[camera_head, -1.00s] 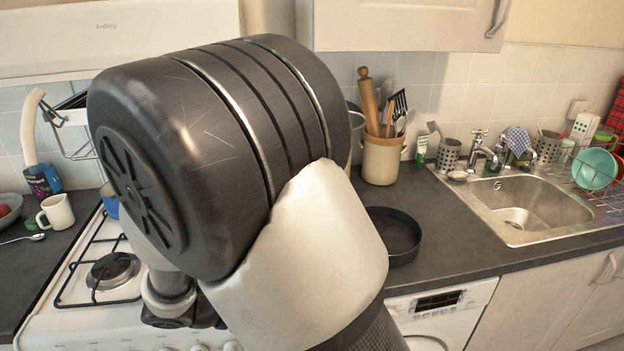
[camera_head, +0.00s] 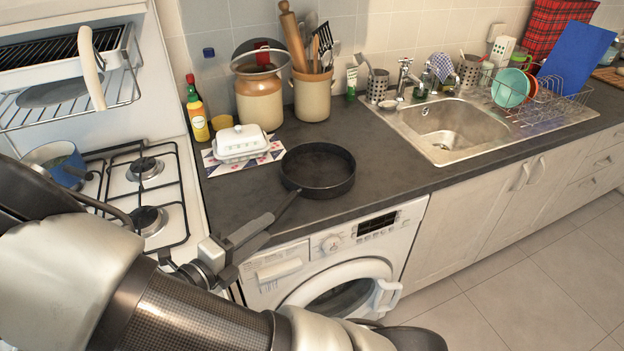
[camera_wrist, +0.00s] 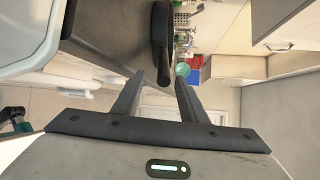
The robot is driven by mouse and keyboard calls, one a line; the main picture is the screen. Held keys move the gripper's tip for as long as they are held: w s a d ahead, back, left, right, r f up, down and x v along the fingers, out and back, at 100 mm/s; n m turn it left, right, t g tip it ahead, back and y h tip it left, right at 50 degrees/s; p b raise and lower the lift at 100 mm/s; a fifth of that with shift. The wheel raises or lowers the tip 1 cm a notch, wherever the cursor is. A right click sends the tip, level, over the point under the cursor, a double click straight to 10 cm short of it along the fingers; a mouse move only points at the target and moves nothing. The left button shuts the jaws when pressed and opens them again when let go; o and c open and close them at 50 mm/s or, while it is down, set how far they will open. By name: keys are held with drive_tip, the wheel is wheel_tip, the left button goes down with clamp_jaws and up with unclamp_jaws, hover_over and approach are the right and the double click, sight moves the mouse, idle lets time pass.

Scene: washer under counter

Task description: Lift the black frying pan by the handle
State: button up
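The black frying pan (camera_head: 318,184) sits on the dark counter above the washing machine. Its handle (camera_head: 287,204) points toward the lower left, past the counter's front edge. My gripper (camera_head: 267,227) is at the near end of the handle. In the wrist view the two fingers of my gripper (camera_wrist: 161,84) are apart. The pan (camera_wrist: 161,25) appears edge-on ahead there, with its handle (camera_wrist: 158,68) pointing back toward the gap between the fingertips. I cannot tell whether either finger touches the handle.
A white butter dish (camera_head: 240,141) stands left of the pan, with a lidded jar (camera_head: 260,98) and a utensil crock (camera_head: 312,95) behind. The stove (camera_head: 160,170) is at left; the sink (camera_head: 447,125) is at right. The washing machine (camera_head: 330,262) is below.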

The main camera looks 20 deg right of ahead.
sight(276, 215)
drive_tip(key=shift+w+r+b+x, duration=0.15)
drive_tip(key=shift+x, duration=1.4)
drive_tip(key=shift+w+r+b+x, duration=0.15)
drive_tip(key=shift+w+x, duration=0.05)
drive_tip(key=shift+x, duration=1.35)
drive_tip(key=shift+a, duration=0.15)
drive_tip(key=shift+c, duration=0.3)
clamp_jaws()
